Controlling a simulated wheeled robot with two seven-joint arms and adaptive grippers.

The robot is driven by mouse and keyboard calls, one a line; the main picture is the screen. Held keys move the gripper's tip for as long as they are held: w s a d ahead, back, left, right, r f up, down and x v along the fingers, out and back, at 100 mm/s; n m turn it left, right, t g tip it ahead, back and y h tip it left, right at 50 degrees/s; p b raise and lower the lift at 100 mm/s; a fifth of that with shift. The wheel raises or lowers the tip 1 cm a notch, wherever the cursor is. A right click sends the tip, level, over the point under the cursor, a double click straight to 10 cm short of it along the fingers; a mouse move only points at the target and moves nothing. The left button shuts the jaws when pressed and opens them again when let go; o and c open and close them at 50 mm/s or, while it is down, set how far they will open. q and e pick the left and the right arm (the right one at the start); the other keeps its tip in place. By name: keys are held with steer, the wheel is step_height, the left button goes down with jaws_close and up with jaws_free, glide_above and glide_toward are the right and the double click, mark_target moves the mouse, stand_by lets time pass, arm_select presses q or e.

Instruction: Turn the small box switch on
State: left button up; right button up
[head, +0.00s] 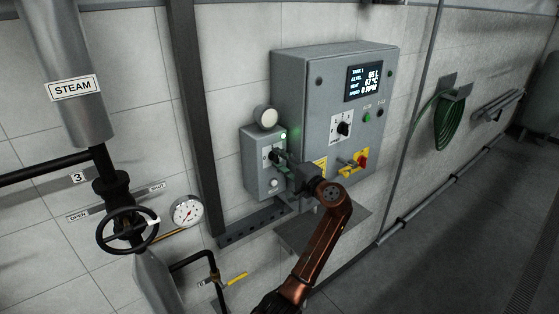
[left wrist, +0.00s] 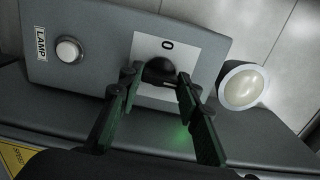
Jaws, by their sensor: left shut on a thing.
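The small grey box (head: 262,170) is mounted on the left side of the large control cabinet. Its black rotary switch (left wrist: 158,70) sits on a white plate marked 0 in the left wrist view. My left gripper (head: 277,157) reaches the box front from the right in the head view. In the left wrist view its green-padded fingers (left wrist: 156,88) stand on either side of the switch knob and are closed on it. The fingers partly hide the knob and the plate. A green light (head: 283,135) glows at the box's upper right. My right gripper is not in view.
A round white lamp (head: 265,117) sits on top of the box. The cabinet (head: 300,90) carries a display, a dial and a red-yellow switch (head: 360,160). A steam pipe with a black handwheel (head: 127,230) and gauge stands at left. The floor at right is clear.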

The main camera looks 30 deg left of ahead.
arm_select(q)
steer(key=o, duration=1.2)
steer(key=shift+c, duration=0.2)
steer(key=shift+d, duration=0.1)
steer(key=v, duration=1.2)
steer(key=shift+f, duration=0.15)
